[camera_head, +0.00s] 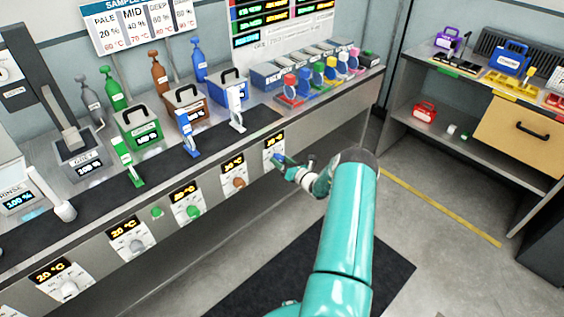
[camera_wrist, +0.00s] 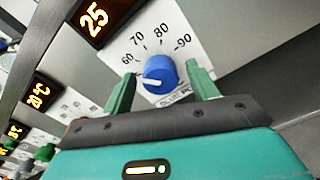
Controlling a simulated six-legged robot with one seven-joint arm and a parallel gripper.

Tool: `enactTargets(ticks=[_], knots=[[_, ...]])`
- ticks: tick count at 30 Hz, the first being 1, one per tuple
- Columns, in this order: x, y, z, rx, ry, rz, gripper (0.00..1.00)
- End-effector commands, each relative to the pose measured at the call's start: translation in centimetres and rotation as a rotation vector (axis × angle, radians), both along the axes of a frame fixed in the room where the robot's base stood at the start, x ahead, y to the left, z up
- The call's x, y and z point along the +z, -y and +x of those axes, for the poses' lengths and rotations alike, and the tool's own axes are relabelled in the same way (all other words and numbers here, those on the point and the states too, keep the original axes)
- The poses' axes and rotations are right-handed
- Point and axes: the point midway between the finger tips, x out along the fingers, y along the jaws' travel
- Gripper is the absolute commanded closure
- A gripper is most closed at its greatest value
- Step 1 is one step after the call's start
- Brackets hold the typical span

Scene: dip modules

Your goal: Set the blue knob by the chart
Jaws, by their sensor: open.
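The blue knob (camera_wrist: 160,72) sits on a white dial plate marked 60, 70, 80 and 90. Its white pointer line points left, below the 60 mark. The display (camera_wrist: 93,18) beside it reads 25. My gripper (camera_wrist: 162,78) is open, with one green finger on each side of the knob; I cannot tell whether they touch it. In the head view my gripper (camera_head: 296,168) is at the last panel on the right of the counter front. The sample chart (camera_head: 140,22) hangs at upper left with PALE, MID and DEEP columns. A colour-row chart (camera_head: 283,22) hangs beside it.
Other knobs, such as the brown knob (camera_head: 239,182) and green knob (camera_head: 193,211), line the counter front to the left. Coloured bottles and boxes stand on the counter (camera_head: 345,88). A shelf unit (camera_head: 480,130) stands right. The floor between is clear.

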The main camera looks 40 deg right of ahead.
Motion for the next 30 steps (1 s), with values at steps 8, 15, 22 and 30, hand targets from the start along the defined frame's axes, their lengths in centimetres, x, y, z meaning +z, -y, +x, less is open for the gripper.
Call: enactTargets(ticks=[8, 15, 22, 30], knots=[[0.0, 0.2, -3.1, -0.004, -0.002, 0.001, 0.41], [0.0, 0.3, -8.5, -0.003, -0.001, 0.002, 0.41], [0.0, 0.4, -12.6, -0.002, 0.0, 0.001, 0.41], [0.0, 0.4, -13.8, 0.0, 0.0, 0.0, 0.41]])
